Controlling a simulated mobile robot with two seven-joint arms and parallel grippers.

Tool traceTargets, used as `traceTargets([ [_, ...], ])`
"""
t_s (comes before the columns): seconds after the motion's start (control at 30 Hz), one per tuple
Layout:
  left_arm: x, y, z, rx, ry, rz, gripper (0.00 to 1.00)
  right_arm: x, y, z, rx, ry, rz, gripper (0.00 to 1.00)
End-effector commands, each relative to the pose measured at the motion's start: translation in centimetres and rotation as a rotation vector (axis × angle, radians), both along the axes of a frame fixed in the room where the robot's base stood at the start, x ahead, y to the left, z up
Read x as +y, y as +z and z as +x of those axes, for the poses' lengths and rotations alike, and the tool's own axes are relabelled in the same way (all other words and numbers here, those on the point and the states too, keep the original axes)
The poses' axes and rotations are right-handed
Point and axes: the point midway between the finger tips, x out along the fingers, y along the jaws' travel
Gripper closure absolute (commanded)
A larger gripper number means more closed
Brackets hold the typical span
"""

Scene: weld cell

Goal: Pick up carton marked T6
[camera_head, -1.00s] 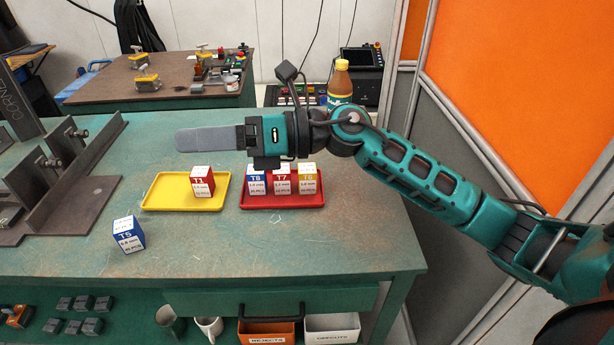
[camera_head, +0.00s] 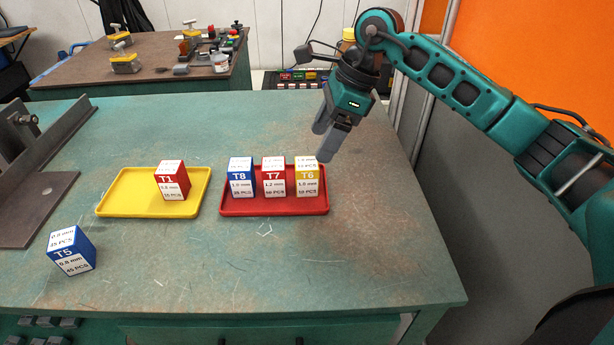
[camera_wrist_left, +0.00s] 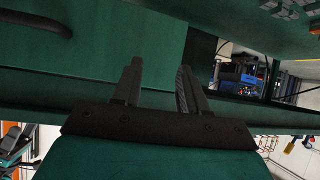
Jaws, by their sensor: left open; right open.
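The carton marked T6 (camera_head: 307,177), white and yellow, stands upright at the right end of the red tray (camera_head: 275,208). Carton T7 (camera_head: 274,178), white and red, and carton T8 (camera_head: 242,179), white and blue, stand to its left in the same tray. My right gripper (camera_head: 325,143) is open and empty, pointing down just above and behind T6, a little to its right, apart from it. My left gripper (camera_wrist_left: 155,90) shows only in the left wrist view, open and empty, with a green bench surface beyond its fingers.
A yellow tray (camera_head: 120,197) to the left holds red carton T1 (camera_head: 172,182). Blue carton T5 (camera_head: 72,250) stands on the bench at front left. Dark metal angle fixtures (camera_head: 40,160) stand at far left. The bench front is mostly clear.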

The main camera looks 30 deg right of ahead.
Motion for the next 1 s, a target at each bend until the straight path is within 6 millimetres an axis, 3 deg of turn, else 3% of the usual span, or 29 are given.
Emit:
traceTargets([
  [0.2,0.1,-0.8,-0.4,0.009,-0.003,0.005,0.57,1.5,-3.9,0.6,0.004,0.002,0.003,0.22],
  [0.47,0.2,-1.1,-0.4,0.010,-0.003,0.005,0.57,2.1,-5.5,0.8,0.001,0.001,0.002,0.22],
  [0.8,0.1,-1.7,-0.3,0.010,-0.001,0.004,0.57,3.6,-9.7,1.4,0.002,0.000,0.004,0.22],
  [1.0,0.0,-1.6,-0.2,0.008,0.004,-0.002,0.57,3.7,-9.9,1.5,0.000,0.000,0.002,0.22],
])
